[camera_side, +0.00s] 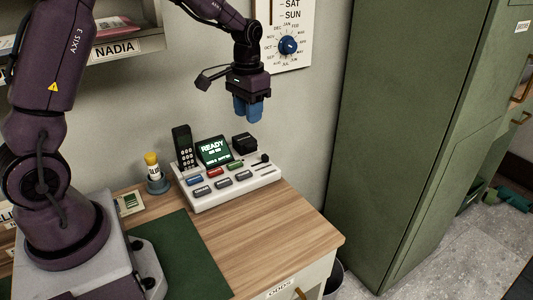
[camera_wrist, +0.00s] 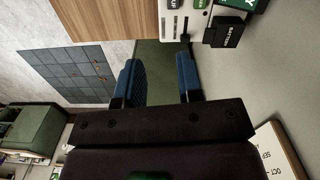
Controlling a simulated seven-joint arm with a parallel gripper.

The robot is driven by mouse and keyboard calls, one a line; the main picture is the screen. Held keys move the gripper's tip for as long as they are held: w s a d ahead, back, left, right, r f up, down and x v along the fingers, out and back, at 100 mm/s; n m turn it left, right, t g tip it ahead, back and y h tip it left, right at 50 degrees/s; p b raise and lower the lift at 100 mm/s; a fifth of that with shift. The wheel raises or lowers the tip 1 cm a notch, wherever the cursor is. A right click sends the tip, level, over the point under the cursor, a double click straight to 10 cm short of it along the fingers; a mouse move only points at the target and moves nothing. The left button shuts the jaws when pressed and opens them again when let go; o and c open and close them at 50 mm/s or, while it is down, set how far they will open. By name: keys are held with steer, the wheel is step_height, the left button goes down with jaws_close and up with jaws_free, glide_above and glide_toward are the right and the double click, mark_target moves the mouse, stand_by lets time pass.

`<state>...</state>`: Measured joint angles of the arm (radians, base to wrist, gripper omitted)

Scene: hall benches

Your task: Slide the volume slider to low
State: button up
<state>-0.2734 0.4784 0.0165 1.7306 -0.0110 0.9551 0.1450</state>
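A white console (camera_side: 235,192) sits on the wooden bench, with a lit screen reading READY (camera_side: 212,150) and several coloured buttons. On its right part are slots with a small black slider knob (camera_side: 264,158); any scale marks are too small to read. In the wrist view, part of the console (camera_wrist: 174,32) shows at the top, with a dark knob (camera_wrist: 185,38) at its edge. My gripper (camera_side: 247,112) hangs above and behind the console, clear of it. Its blue fingers stand apart with nothing between them, as the wrist view (camera_wrist: 157,68) shows.
A black handset (camera_side: 183,147) and a black box marked BATTERY (camera_wrist: 222,31) stand at the console's back. A yellow-capped bottle (camera_side: 153,170) stands left of it. A wall dial (camera_side: 288,45) is behind my gripper; a green cabinet (camera_side: 400,120) is right. The bench front is clear.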

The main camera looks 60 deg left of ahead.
glide_above(266, 155)
steer(key=s, duration=0.2)
step_height(266, 155, down, 7)
steer(key=w+r+m, duration=0.1)
steer(key=w+m, duration=0.1)
step_height(266, 155, down, 12)
steer(key=shift+w+f, duration=0.1)
steer(key=shift+f, duration=0.05)
jaws_close()
